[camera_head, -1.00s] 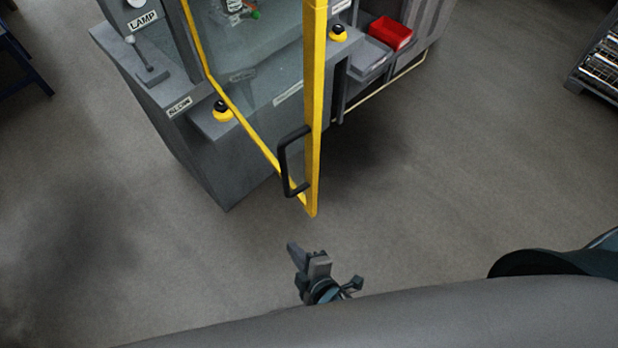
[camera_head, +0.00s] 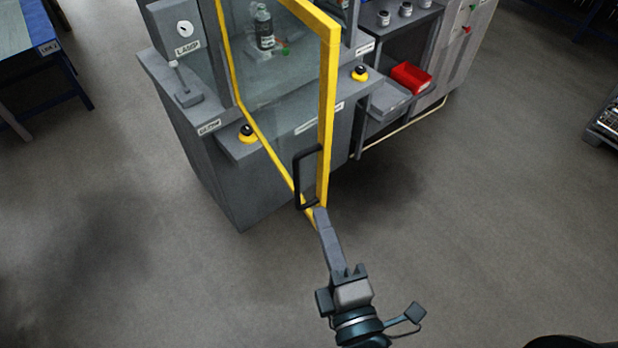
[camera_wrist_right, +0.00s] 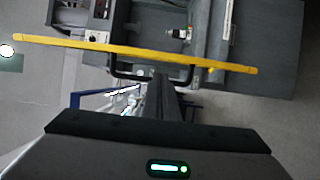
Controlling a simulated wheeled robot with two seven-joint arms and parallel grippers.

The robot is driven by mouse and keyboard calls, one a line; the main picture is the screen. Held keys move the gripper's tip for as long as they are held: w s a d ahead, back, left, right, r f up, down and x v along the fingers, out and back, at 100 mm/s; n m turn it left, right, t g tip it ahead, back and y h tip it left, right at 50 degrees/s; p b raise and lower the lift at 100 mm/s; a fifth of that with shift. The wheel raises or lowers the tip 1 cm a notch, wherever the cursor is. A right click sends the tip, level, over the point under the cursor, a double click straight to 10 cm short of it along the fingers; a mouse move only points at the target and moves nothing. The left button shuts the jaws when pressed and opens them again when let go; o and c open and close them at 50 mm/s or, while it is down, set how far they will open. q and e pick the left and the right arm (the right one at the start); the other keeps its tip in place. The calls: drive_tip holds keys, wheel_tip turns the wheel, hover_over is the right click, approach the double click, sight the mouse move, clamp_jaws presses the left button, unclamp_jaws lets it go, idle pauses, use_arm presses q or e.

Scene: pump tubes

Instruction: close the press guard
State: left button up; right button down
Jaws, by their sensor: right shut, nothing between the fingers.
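The press guard (camera_head: 328,115) is a yellow-framed clear panel that stands swung out from the grey press (camera_head: 262,190). A black handle (camera_head: 298,180) is fixed near the lower part of its outer edge. In the right wrist view the guard (camera_wrist_right: 90,43) shows as a yellow bar across the picture, with the handle (camera_wrist_right: 122,75) on its near side. My right gripper (camera_head: 320,212) is shut and empty, its tip by the guard's lower outer corner, just below the handle. I cannot tell whether it touches the frame. My left gripper is not in view.
Two yellow-and-black buttons (camera_head: 247,134) (camera_head: 360,73) are on the press front. A bottle (camera_head: 264,27) stands inside behind the guard. A red bin (camera_head: 411,77) and a grey tray (camera_head: 388,101) are at the right. The floor around is clear.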

sight(310, 179)
drive_tip(key=p+x, duration=0.4)
drive_tip(key=x, duration=0.4)
drive_tip(key=shift+w+r, duration=0.15)
drive_tip(key=shift+w, duration=0.2)
drive_tip(key=shift+w+a, duration=0.2)
drive_tip(key=shift+w, duration=0.35)
drive_tip(key=shift+w+d, duration=0.1)
drive_tip(key=shift+d, duration=0.05)
